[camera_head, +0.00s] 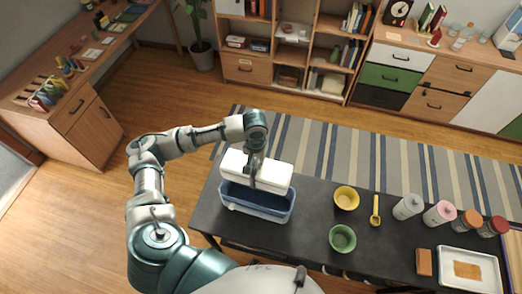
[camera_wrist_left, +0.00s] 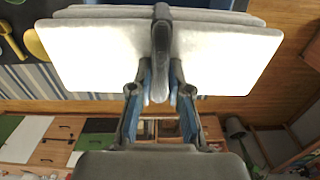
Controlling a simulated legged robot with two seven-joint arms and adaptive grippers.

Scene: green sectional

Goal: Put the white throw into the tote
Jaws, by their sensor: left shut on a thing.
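The white throw (camera_head: 236,171) is a folded, thick block. My left gripper (camera_head: 255,172) is shut on it at the middle of one long side and holds it over the blue tote (camera_head: 262,208). The throw covers the far part of the tote's opening; the near wall and part of the inside show. In the left wrist view the throw (camera_wrist_left: 95,55) spans the upper picture, with the left gripper's fingers (camera_wrist_left: 160,85) closed on its edge. Whether the throw touches the tote's rim I cannot tell. My right gripper is not in view.
The tote stands at the left end of a dark table (camera_head: 300,232). To its right are a yellow bowl (camera_head: 346,198), a green bowl (camera_head: 342,239), a yellow scoop (camera_head: 375,210), several bottles and jars, and a white tray (camera_head: 470,252). Shelves stand behind a striped rug.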

